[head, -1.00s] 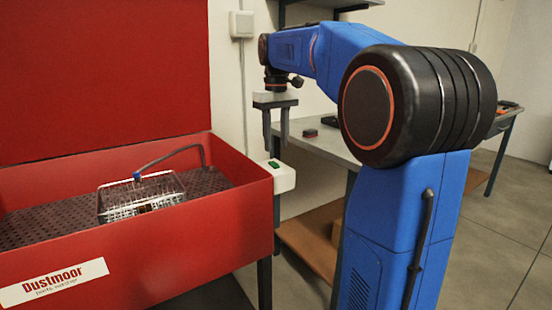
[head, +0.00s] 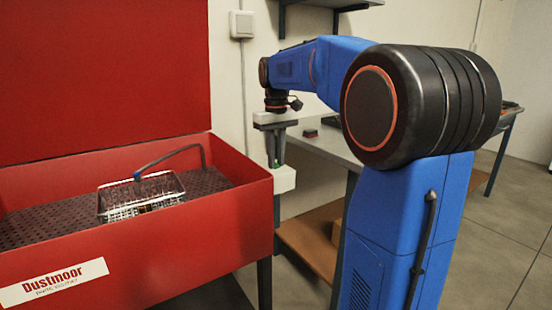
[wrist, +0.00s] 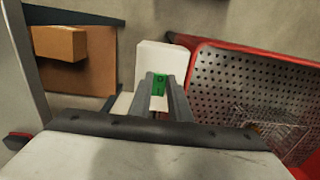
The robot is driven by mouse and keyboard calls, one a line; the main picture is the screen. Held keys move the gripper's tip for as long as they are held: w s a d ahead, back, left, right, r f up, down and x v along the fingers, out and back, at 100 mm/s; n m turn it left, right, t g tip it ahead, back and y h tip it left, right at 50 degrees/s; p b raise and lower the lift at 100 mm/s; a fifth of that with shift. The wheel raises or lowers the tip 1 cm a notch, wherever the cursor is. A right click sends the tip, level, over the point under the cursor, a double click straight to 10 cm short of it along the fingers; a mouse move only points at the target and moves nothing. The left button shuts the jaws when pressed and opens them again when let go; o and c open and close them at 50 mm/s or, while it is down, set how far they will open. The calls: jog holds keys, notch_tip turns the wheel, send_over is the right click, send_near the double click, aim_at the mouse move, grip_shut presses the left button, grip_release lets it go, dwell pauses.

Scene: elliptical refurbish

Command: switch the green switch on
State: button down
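The green switch (wrist: 159,84) sits on a white box beside the red tank. In the wrist view it shows in the narrow gap between my two fingertips. In the head view only a small bright green bit of the switch (head: 278,163) shows by the fingertips. My gripper (head: 278,161) points down over the white box (head: 284,181), with its tips at or just above the box top. The fingers are close together, but a gap still shows between them in the wrist view. I cannot tell whether they touch the switch.
The red tank (head: 170,240) stands left of the box and holds a wire basket (head: 112,211). A grey workbench (head: 335,147) stands behind, with a small dark-red object (head: 310,133) on it. A cardboard box (wrist: 60,43) sits on a lower shelf.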

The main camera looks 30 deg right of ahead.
jog(key=shift+w+g, duration=0.25)
jog(key=shift+g, duration=0.6)
jog(key=shift+w+g, duration=0.25)
jog(key=shift+g, duration=0.6)
jog(key=shift+r, duration=0.1)
jog(key=c, duration=1.6)
grip_release()
jog(key=shift+c, duration=0.2)
